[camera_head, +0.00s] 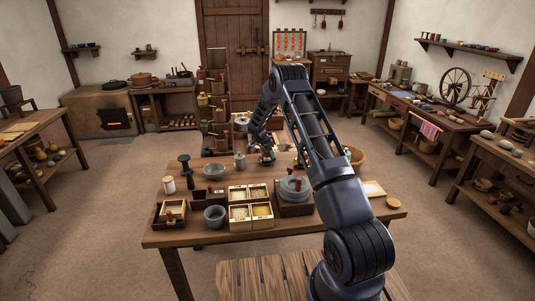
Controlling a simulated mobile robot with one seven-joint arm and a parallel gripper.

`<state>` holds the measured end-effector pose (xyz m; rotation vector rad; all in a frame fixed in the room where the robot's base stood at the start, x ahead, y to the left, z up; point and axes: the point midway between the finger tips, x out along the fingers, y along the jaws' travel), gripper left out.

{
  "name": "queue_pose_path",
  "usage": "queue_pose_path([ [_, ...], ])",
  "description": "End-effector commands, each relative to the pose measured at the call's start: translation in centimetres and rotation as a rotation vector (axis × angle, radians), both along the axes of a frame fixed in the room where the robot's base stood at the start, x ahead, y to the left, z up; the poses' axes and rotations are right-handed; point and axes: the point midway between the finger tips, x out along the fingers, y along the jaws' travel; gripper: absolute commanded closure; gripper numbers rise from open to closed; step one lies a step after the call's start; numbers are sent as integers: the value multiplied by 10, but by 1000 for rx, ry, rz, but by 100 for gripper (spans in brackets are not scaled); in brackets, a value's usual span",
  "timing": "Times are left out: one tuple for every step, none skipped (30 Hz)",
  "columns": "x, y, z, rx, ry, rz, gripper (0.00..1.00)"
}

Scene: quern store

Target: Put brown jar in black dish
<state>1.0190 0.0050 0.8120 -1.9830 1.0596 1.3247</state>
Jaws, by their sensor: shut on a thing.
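My gripper (267,157) is at the far side of the wooden table (330,222), low over its back part, right of a grey lidded jar (240,161). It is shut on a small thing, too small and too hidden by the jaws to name. I cannot pick out the brown jar for certain. I cannot pick out the black dish for certain either. My arm hides part of the table's right half.
Divided boxes of grain (250,205) stand mid-table. A dark box with a grey round thing (295,188) is beside them. A black spindle-shaped stand (186,170), white jar (169,185) and small wooden box (169,216) are left. The front right tabletop is mostly clear.

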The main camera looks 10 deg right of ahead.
Motion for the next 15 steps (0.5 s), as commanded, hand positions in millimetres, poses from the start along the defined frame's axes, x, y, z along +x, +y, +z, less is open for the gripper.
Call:
queue_pose_path([
  [0,0,-1,-1,-1,0,75],
  [0,0,-2,0,0,0,39],
  [0,0,-2,0,0,0,31],
  [0,0,-2,0,0,0,25],
  [0,0,-2,0,0,0,19],
  [0,0,-2,0,0,0,19],
  [0,0,-2,0,0,0,19],
  [0,0,-2,0,0,0,19],
  [0,0,-2,0,0,0,19],
  [0,0,-2,0,0,0,19],
  [0,0,-2,0,0,0,19],
  [0,0,-1,0,0,0,19],
  [0,0,-1,0,0,0,19],
  [0,0,-1,0,0,0,19],
  [0,0,1,0,0,0,19],
])
